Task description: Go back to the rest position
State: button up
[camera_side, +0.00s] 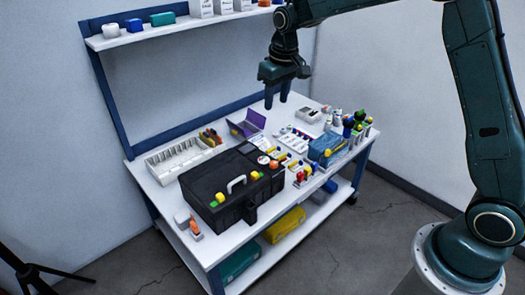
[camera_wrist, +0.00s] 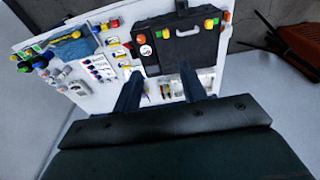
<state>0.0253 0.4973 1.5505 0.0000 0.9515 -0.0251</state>
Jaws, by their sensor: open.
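My gripper (camera_side: 277,96) hangs in the air above the back part of the white workbench (camera_side: 160,185), its fingers pointing down. The fingers are apart with nothing between them. In the wrist view the two dark fingers of my gripper (camera_wrist: 160,85) reach toward the bench, with a black case (camera_wrist: 170,52) beyond them. In the side view the closed black case (camera_side: 212,182) lies on the front left of the bench, with a light handle and several coloured pieces on its lid. My gripper is well clear of it.
A white divided tray (camera_side: 180,160) and a purple box (camera_side: 248,124) stand behind the case. A blue bag (camera_side: 325,150) and several bottles (camera_side: 355,125) are at the right. An upper shelf (camera_side: 180,28) with boxes runs along the back. The air around my gripper is free.

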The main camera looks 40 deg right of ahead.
jog(key=s+r+t, duration=0.1)
jog(key=s+r, duration=0.5)
jog(key=s, duration=0.2)
jog(key=s+r+t, duration=0.1)
jog(key=s+r, duration=0.4)
jog(key=s, duration=0.4)
jog(key=s+a+f+t, duration=0.1)
jog(key=s+t, duration=0.1)
jog(key=s, duration=1.5)
jog(key=shift+a+f, duration=0.15)
jog(key=shift+f, duration=0.25)
